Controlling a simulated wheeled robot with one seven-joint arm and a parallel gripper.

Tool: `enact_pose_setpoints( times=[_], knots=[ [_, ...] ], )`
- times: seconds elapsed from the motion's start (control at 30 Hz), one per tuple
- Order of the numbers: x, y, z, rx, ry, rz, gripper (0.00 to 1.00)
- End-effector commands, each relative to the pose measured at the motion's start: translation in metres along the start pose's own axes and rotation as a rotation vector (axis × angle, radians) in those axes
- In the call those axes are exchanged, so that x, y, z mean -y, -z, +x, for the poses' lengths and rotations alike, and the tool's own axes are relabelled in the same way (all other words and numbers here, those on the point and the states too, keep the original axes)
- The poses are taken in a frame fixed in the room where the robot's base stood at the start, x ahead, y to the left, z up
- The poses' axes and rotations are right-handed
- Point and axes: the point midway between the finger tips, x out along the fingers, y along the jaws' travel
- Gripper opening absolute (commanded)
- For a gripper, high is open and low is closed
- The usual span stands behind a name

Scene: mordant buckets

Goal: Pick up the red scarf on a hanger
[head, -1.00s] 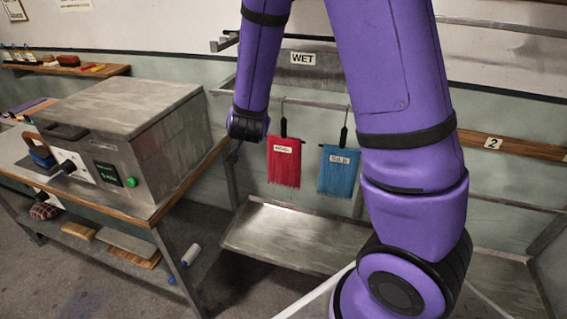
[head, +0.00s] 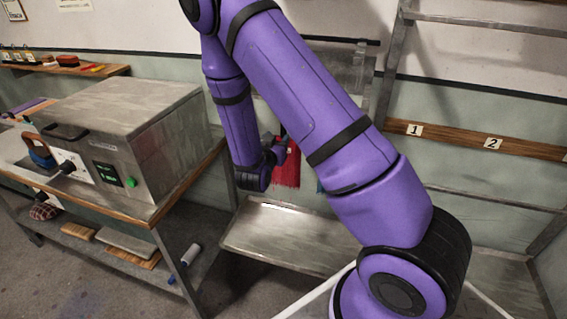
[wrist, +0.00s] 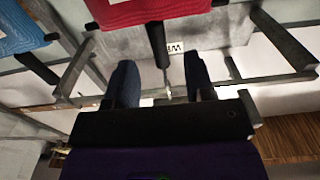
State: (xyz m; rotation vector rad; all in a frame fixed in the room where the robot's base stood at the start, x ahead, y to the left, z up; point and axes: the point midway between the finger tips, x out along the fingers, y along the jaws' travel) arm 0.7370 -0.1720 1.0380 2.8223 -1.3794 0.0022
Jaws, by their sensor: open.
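The red scarf (head: 287,170) hangs from the rack rail, partly hidden by my arm in the head view. In the wrist view the red scarf (wrist: 150,10) is at the top edge. Its dark hanger stem (wrist: 159,45) and thin hook run down the picture to between my fingers. My gripper (wrist: 160,82) is open, one finger on each side of the hanger, with gaps to both. In the head view my gripper (head: 277,150) is close beside the scarf's upper part; its fingers are hard to make out.
The blue scarf (wrist: 20,30) hangs beside the red one, mostly hidden by my arm in the head view. A metal drip tray (head: 290,240) lies below. A metal box (head: 125,125) stands on the bench at left. A numbered wooden rail (head: 460,143) is at right.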

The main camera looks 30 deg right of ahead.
Motion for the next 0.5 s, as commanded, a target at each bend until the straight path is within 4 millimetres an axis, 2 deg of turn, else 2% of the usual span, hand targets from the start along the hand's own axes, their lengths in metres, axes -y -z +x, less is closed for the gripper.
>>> enact_pose_setpoints(
  times=[0.33, 0.5],
  knots=[
    [-0.001, 0.001, 0.022, 0.001, -0.001, 0.0, 0.49],
    [-0.003, 0.004, 0.045, 0.0, -0.003, 0.001, 0.49]
  ],
)
